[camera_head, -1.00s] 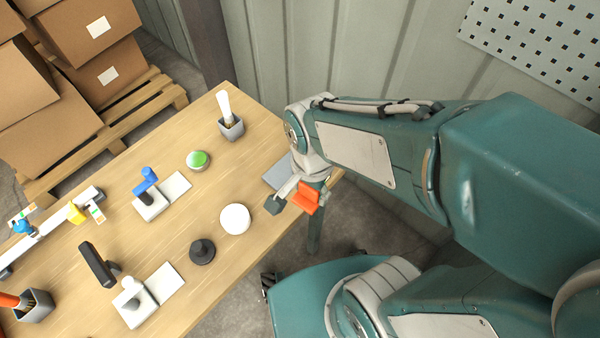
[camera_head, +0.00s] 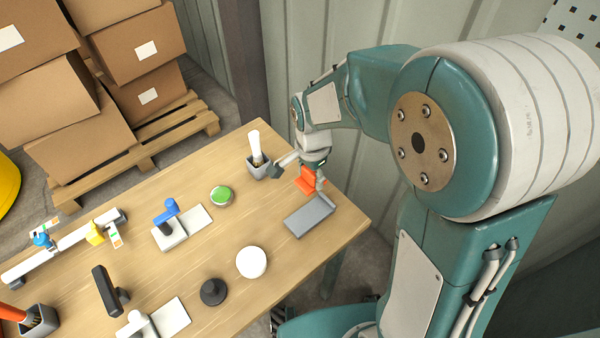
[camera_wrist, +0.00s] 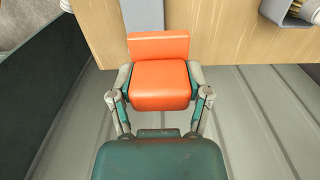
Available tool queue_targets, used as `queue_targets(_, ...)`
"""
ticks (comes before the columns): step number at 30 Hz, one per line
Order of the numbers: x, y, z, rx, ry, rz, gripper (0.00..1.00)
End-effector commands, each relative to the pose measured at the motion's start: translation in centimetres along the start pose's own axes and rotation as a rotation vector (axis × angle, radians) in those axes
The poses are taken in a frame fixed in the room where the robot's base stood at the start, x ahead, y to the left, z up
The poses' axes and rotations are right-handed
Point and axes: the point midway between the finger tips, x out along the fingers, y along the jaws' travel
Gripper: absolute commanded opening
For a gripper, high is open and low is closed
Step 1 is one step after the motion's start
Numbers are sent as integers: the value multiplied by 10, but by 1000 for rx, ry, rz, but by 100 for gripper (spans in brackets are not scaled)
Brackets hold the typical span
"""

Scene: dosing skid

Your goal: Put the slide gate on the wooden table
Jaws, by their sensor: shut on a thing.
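An orange block-like piece, which I take to be the slide gate (camera_head: 306,180), is held in my gripper (camera_head: 298,177). In the wrist view the orange piece (camera_wrist: 160,82) sits between the two fingers of my gripper (camera_wrist: 160,90), which are shut on its sides. Its far end overlaps the table edge in that picture. The wooden table (camera_head: 215,258) spans the middle of the head view. My gripper is by its back right edge, with the orange piece seen just behind a flat grey block (camera_head: 310,216). I cannot tell its exact height above the table.
A grey cup with a brush (camera_head: 259,165) stands left of my gripper. A green button (camera_head: 221,196), a blue-handled valve (camera_head: 168,220), a white disc (camera_head: 252,262) and a black knob (camera_head: 213,291) are farther left and nearer. The corrugated wall (camera_head: 300,50) is close behind.

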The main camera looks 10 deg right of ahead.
Motion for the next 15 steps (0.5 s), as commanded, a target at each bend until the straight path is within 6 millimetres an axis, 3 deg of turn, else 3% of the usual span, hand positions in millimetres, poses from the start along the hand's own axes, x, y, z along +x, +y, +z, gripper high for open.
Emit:
queue_targets(6,20,-39,-18,0,-1,2,13)
queue_targets(15,64,-72,-32,-1,-1,2,13)
